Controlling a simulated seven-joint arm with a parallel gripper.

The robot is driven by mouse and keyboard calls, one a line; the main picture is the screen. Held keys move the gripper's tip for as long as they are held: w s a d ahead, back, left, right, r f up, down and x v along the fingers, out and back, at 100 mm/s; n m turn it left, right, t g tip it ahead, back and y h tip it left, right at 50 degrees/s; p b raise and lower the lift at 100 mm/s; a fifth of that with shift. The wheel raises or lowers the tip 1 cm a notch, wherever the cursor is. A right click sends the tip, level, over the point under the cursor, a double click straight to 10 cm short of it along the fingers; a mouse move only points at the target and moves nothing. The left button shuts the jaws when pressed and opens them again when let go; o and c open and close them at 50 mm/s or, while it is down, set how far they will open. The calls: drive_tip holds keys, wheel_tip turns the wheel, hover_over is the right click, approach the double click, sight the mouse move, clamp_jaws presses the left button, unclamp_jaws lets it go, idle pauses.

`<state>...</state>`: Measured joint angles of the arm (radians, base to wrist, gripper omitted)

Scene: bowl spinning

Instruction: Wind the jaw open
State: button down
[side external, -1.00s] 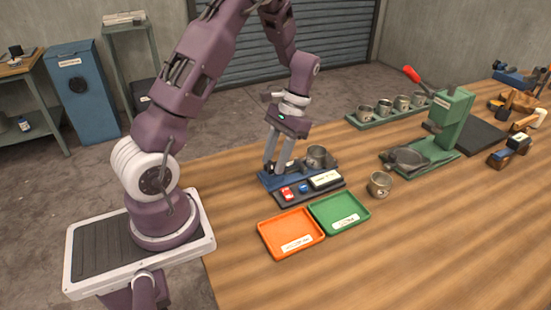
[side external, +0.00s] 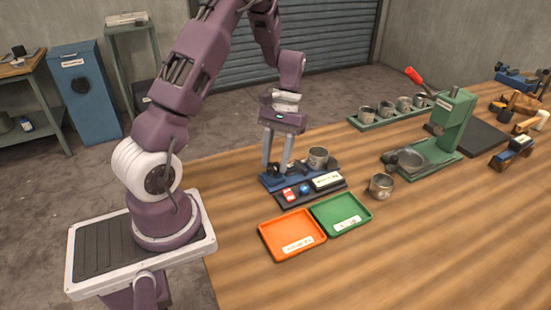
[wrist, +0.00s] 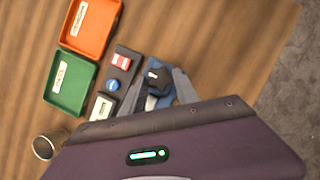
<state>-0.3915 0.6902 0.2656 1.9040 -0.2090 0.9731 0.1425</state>
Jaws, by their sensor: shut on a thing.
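A blue vise-like fixture (side external: 268,181) stands at the table's left side, with a metal cup (side external: 318,155) on or in its far right part; I cannot tell how the jaw grips the cup. My gripper (side external: 275,170) points down at the fixture's left end, its two grey fingers around a small black handle. In the wrist view my gripper (wrist: 166,80) is shut on the black handle (wrist: 157,75), with part of the blue fixture (wrist: 153,101) below it. The jaw itself is hidden from the wrist view.
A dark panel (side external: 318,190) with a red switch, blue button and white label lies in front. An orange tray (side external: 290,228) and a green tray (side external: 335,208) are nearer. A loose cup (side external: 381,185), a green press (side external: 450,130) and a cup rack (side external: 385,120) stand to the right.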

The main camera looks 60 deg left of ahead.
drive_tip(key=c, duration=0.9)
unclamp_jaws()
drive_tip(key=v, duration=0.7)
drive_tip(key=shift+d+r, duration=0.1)
